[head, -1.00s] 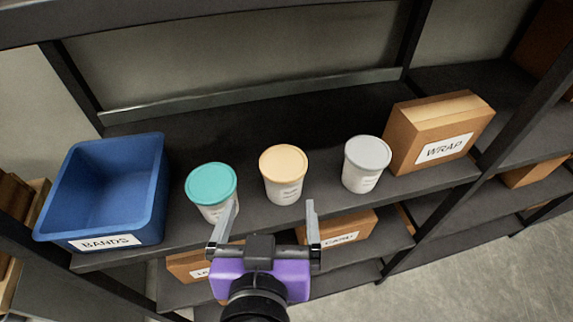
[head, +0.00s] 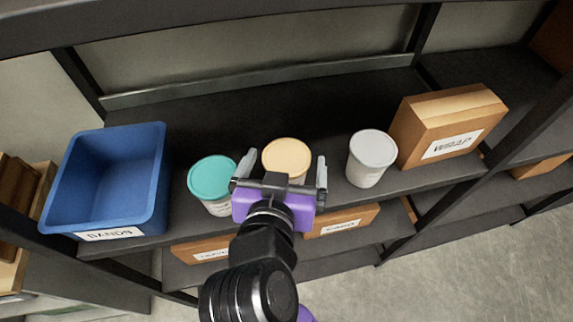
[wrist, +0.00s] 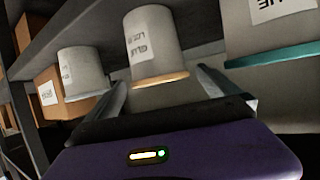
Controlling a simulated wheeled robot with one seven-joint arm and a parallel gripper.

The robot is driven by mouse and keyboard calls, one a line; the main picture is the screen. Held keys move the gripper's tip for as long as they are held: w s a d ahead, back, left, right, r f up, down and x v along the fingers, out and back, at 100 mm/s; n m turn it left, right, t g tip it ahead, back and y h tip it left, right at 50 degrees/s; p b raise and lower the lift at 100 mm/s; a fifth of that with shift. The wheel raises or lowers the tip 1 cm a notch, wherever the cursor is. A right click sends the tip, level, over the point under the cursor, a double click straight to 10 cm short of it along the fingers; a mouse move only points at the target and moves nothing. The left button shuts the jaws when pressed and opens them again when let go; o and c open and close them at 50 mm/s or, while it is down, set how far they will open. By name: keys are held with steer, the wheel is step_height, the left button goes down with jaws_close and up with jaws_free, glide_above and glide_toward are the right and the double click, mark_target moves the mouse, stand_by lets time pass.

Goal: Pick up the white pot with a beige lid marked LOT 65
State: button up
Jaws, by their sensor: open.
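The white pot with a beige lid (head: 287,155) stands upright on the upper shelf, between two similar pots. In the wrist view, which is upside down, this pot (wrist: 154,45) shows a printed label too small to read surely. My gripper (head: 286,162) is open and empty. Its fingers appear on either side of the beige-lidded pot in the head view, and its body hides the pot's lower front. In the wrist view the pot lies beyond and between the fingertips (wrist: 161,77). I cannot tell whether the tips reach around its sides.
A teal-lidded pot (head: 212,178) stands close left of my gripper. A grey-lidded pot (head: 370,155) stands to the right, by the WRAP box (head: 447,125). A blue BANDS bin (head: 107,185) is at the far left. Shelf behind the pots (head: 230,120) is clear.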

mark_target(289, 150)
steer(key=shift+p+x, duration=0.65)
steer(key=shift+x, duration=2.05)
steer(key=shift+s, duration=0.1)
steer(key=shift+c, duration=0.4)
steer(key=c, duration=1.8)
